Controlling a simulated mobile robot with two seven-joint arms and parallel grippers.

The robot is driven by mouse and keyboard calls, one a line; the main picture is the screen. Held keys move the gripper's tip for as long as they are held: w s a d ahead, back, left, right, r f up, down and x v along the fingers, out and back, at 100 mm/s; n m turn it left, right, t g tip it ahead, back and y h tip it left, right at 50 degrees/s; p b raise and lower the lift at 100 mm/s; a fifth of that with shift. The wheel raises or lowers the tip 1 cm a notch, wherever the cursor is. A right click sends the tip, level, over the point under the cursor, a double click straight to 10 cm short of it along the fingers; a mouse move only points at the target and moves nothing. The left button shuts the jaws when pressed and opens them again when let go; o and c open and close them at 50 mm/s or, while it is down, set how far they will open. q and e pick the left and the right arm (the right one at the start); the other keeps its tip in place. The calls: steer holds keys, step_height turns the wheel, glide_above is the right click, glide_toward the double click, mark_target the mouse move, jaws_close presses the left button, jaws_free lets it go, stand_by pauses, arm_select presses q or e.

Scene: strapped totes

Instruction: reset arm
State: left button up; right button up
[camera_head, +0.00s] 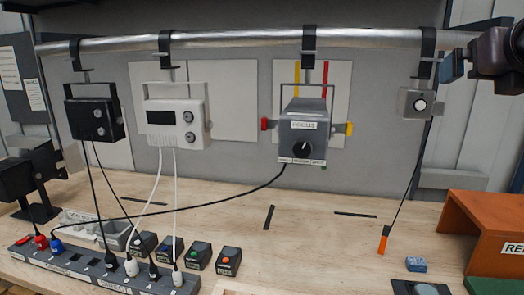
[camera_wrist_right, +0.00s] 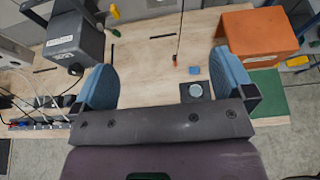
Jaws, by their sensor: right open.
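My right gripper (camera_head: 480,58) is at the top right of the head view, beside the right end of the metal rail (camera_head: 240,40). In the right wrist view its two blue fingers stand wide apart with nothing between them (camera_wrist_right: 168,88). They appear above the table, with the orange bin (camera_wrist_right: 258,35) beyond the right finger and the grey knob box (camera_wrist_right: 75,40) beyond the left finger. My left gripper is in neither view.
A black box (camera_head: 92,118), a white box (camera_head: 175,122), the grey knob box (camera_head: 303,130) and a small button box (camera_head: 416,104) hang from the rail. A power strip (camera_head: 95,268) lies front left. The orange bin (camera_head: 500,232) stands right. The table's middle is mostly clear.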

steer(key=s+a+f+m+g+y, duration=0.15)
steer(key=f+m, duration=0.45)
steer(key=f, duration=1.1)
steer(key=s+a+f+m+g+y, duration=0.1)
steer(key=a+f+m+g, duration=0.4)
steer(key=f, duration=1.2)
steer(key=s+a+f+m+g, duration=0.1)
steer(key=s+f+m+g, duration=0.2)
steer(key=s+f+m, duration=1.95)
steer(key=w+f+n+t, duration=0.1)
steer(key=w+f+t, duration=0.5)
steer(key=f+t, duration=0.2)
step_height(320, 180, down, 2)
steer(key=shift+f+b, duration=0.2)
steer(key=shift+b, duration=0.1)
steer(key=shift+w+a, duration=0.1)
steer(key=shift+w, duration=0.05)
steer(key=shift+c, duration=0.3)
